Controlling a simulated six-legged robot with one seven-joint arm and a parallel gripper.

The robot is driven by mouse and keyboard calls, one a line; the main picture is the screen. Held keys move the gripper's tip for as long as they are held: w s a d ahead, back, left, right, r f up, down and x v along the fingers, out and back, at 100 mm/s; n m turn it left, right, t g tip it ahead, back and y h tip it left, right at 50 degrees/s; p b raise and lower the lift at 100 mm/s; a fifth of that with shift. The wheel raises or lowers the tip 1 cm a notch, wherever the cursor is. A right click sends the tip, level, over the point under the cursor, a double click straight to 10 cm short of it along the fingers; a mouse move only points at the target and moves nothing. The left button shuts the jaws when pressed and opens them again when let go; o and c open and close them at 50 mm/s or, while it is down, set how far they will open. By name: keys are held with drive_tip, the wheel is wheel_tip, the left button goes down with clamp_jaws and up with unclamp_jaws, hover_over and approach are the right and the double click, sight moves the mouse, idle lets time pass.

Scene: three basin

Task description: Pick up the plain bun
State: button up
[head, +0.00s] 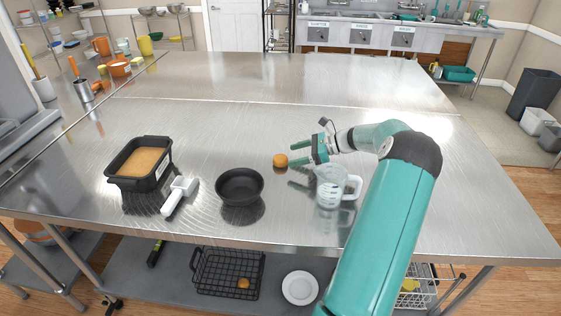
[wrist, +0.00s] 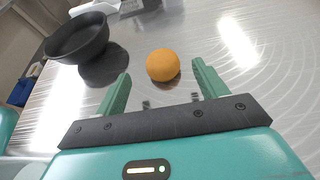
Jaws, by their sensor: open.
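The plain bun (head: 280,160) is a small round orange-brown ball on the steel table, right of the black bowl. It also shows in the wrist view (wrist: 163,65), ahead of my gripper and roughly centred between the fingers. My gripper (head: 297,154) is open, with its two green fingers pointing left toward the bun. In the wrist view the fingers (wrist: 160,84) stand apart on either side, with nothing held between them. The bun appears just beyond the fingertips; whether a finger touches it I cannot tell.
A black bowl (head: 240,186) sits left of the bun. A clear measuring jug (head: 331,187) stands close below my gripper. A black tub (head: 125,180) with tan contents and a white scoop (head: 178,195) are further left. The table's back half (head: 270,78) is clear.

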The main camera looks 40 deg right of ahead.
sight(278, 156)
drive_tip(key=shift+x, duration=3.15)
drive_tip(key=shift+d, duration=0.1)
drive_tip(key=c, duration=1)
drive_tip(key=shift+r, duration=0.55)
wheel_tip(278, 156, up, 2)
drive_tip(key=shift+r, duration=0.1)
drive_tip(key=s+a+r, duration=0.2)
drive_tip(key=a+r, duration=0.1)
drive_tip(key=a, duration=0.1)
drive_tip(key=s+a+r, duration=0.2)
drive_tip(key=a+r, duration=0.1)
drive_tip(key=a, duration=0.1)
drive_tip(key=s+a+r, duration=0.2)
drive_tip(key=a+r, duration=0.1)
drive_tip(key=a, duration=0.1)
drive_tip(key=shift+s+a+r, duration=0.15)
drive_tip(key=shift+s+r, duration=0.15)
